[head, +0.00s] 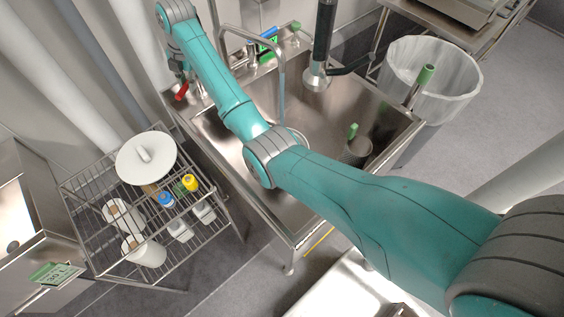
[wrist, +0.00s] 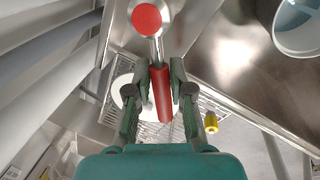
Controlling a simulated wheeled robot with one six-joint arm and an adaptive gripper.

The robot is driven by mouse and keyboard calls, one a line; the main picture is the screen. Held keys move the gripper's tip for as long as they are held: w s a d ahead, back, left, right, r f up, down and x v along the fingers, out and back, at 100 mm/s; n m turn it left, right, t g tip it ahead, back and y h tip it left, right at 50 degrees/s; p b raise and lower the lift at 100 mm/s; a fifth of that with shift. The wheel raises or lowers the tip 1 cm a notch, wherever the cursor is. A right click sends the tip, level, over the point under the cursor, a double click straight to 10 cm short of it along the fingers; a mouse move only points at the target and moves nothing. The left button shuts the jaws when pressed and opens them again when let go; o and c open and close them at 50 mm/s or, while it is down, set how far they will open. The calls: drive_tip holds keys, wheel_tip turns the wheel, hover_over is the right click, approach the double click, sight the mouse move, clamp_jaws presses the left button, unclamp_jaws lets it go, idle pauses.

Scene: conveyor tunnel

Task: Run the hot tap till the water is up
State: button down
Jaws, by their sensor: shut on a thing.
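The red hot tap lever (head: 182,91) is at the left back corner of the steel sink (head: 325,105). In the wrist view the red lever (wrist: 161,95) lies between my fingers, below a round red cap (wrist: 147,19). My gripper (wrist: 161,90) is shut on the lever; it also shows in the head view (head: 179,74). A bluish stream of water (head: 282,98) drops from the gooseneck spout (head: 252,33) towards a pale round container, mostly hidden behind my arm. In the wrist view this container (wrist: 297,50) has bluish water inside. Its exact level is unclear.
A dark sprayer (head: 320,55) hangs over the sink. A wire rack (head: 95,215) with bottles and white containers stands left. A lined bin (head: 455,85) stands right of the sink. My arm crosses the sink's front.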

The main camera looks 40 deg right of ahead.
drive_tip(key=shift+d, duration=0.25)
drive_tip(key=shift+w+m, duration=0.15)
drive_tip(key=shift+m, duration=0.25)
idle(0.4)
drive_tip(key=w+m, duration=0.1)
drive_tip(key=m, duration=0.3)
drive_tip(key=w+m+h, duration=0.1)
drive_tip(key=shift+w+a+m, duration=0.3)
drive_tip(key=shift+a+m, duration=0.1)
drive_tip(key=c, duration=1)
unclamp_jaws()
drive_tip(key=shift+a, duration=0.15)
drive_tip(key=shift+o, duration=0.2)
